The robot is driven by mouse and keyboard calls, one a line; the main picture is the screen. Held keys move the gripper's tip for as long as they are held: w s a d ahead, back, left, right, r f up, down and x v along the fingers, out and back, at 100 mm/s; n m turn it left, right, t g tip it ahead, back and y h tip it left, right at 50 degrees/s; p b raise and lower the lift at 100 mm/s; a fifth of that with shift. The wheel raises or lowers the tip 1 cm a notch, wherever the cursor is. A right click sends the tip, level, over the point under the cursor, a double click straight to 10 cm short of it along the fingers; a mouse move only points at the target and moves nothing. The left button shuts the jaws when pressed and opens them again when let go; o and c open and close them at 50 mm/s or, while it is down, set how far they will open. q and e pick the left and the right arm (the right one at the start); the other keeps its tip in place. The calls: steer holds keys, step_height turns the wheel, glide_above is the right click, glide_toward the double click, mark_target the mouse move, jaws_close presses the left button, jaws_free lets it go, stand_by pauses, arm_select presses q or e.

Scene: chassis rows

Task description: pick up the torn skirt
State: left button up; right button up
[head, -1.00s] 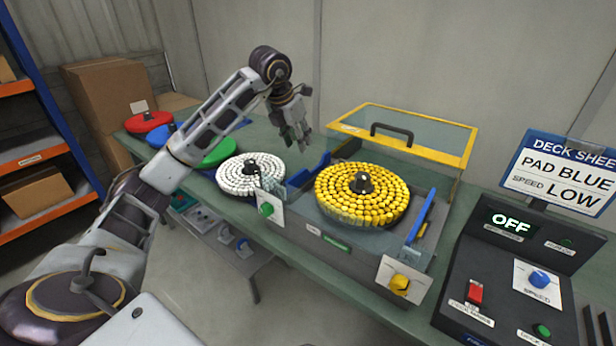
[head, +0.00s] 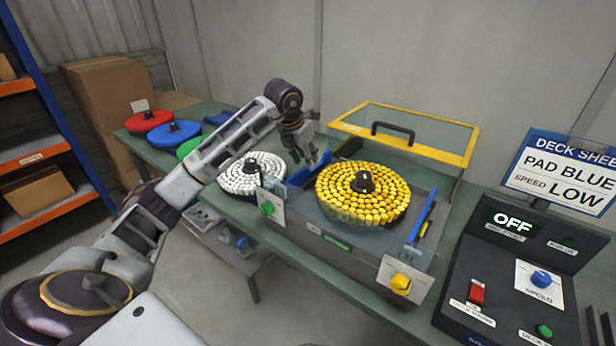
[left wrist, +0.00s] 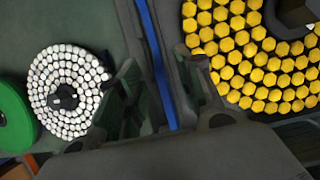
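A blue strip (head: 299,177), which looks like a skirt, stands along the left side of the grey deck machine (head: 330,250). A second blue strip (head: 421,218) stands on the machine's right side. I cannot see a tear in either. My left gripper (head: 304,160) is above the left strip, fingers pointing down. In the left wrist view, the left gripper (left wrist: 155,62) is open and the left blue strip (left wrist: 158,75) runs between its two fingers, with no clear contact. My right gripper is not in view.
A yellow studded pad (head: 362,194) sits on the deck, right of the gripper. A white studded pad (head: 252,174) and green, blue and red discs lie to the left. A raised yellow-framed clear cover (head: 405,135) stands behind. The control box (head: 510,270) reads OFF.

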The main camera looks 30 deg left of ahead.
mark_target(306, 174)
arm_select(q)
steer(key=shift+w+f, duration=0.1)
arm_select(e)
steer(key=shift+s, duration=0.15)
arm_select(q)
steer(key=shift+w+a+f, duration=0.1)
steer(key=shift+w+f, duration=0.15)
steer(key=shift+f, duration=0.3)
steer(key=x, duration=0.2)
steer(key=shift+w+a+f, duration=0.1)
steer(key=shift+w+f, duration=0.1)
steer(key=shift+f, duration=0.15)
steer(key=shift+w+f, duration=0.2)
steer(key=shift+f, duration=0.25)
jaws_close()
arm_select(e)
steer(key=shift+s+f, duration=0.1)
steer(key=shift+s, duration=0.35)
